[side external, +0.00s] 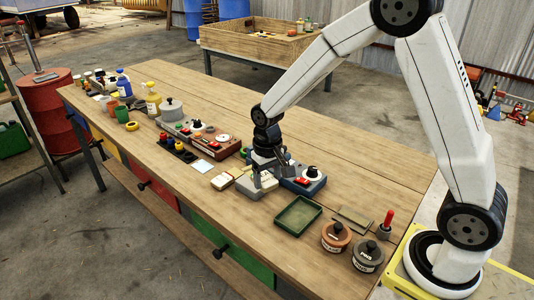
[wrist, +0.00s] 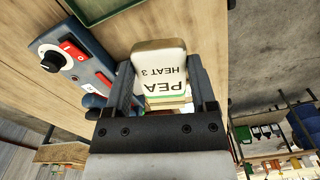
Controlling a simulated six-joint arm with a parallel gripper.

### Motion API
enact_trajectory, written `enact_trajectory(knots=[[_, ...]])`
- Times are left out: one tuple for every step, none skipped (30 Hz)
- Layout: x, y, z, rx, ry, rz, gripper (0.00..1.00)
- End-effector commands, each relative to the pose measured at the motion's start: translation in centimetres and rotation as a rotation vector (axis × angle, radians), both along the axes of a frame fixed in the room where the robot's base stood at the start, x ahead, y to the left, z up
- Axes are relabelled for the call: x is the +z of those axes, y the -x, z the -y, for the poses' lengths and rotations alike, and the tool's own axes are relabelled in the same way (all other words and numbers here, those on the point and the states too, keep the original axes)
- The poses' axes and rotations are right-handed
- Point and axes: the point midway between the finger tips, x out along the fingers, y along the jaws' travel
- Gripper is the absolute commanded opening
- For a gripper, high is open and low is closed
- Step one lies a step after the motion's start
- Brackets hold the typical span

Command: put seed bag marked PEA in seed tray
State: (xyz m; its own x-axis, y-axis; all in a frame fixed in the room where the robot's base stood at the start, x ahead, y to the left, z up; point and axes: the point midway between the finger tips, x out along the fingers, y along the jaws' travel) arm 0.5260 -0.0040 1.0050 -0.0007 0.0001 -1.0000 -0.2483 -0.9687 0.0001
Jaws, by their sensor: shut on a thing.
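My gripper (side external: 264,178) is over the front half of the bench, just behind and left of the green seed tray (side external: 299,215). In the wrist view my gripper (wrist: 168,100) is shut on the cream seed bag (wrist: 160,62), marked PEA and HEAT 3, with one finger on each side. The bag also shows under the gripper in the side view (side external: 256,188), partly covered by the fingers. I cannot tell whether it clears the bench top. The seed tray looks empty, and its edge shows at the top of the wrist view (wrist: 92,12).
A blue switch box (side external: 304,186) stands close on the right of the gripper. Another pale bag (side external: 222,181) lies close on the left. Two lidded pots (side external: 336,236) (side external: 368,254) and a red-handled tool (side external: 387,222) stand right of the tray.

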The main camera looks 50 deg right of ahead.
Motion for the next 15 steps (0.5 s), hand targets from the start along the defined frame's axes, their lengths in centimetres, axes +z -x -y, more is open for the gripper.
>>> enact_trajectory(knots=[[0.1, 0.5, -0.1, 0.048, 0.000, 0.001, 0.40], [0.1, 0.8, -0.1, 0.075, 0.000, 0.002, 0.40], [0.1, 1.1, -0.2, 0.109, 0.000, 0.002, 0.40], [0.1, 1.3, -0.2, 0.131, 0.000, 0.001, 0.40], [0.1, 1.5, -0.3, 0.152, 0.000, 0.001, 0.40], [0.1, 1.7, -0.3, 0.177, 0.000, 0.001, 0.40], [0.1, 1.9, -0.3, 0.193, 0.000, 0.001, 0.40], [0.1, 2.0, -0.3, 0.208, 0.000, 0.000, 0.40], [0.1, 2.2, -0.4, 0.222, 0.000, 0.001, 0.40], [0.1, 2.3, -0.4, 0.232, 0.000, 0.001, 0.40], [0.1, 2.3, -0.4, 0.239, 0.000, 0.001, 0.40], [0.1, 2.4, -0.4, 0.246, 0.000, 0.002, 0.40], [0.1, 2.4, -0.4, 0.250, 0.000, 0.002, 0.40], [0.1, 2.4, -0.4, 0.252, 0.000, 0.002, 0.40], [0.1, 2.4, -0.4, 0.254, 0.000, 0.002, 0.40]])
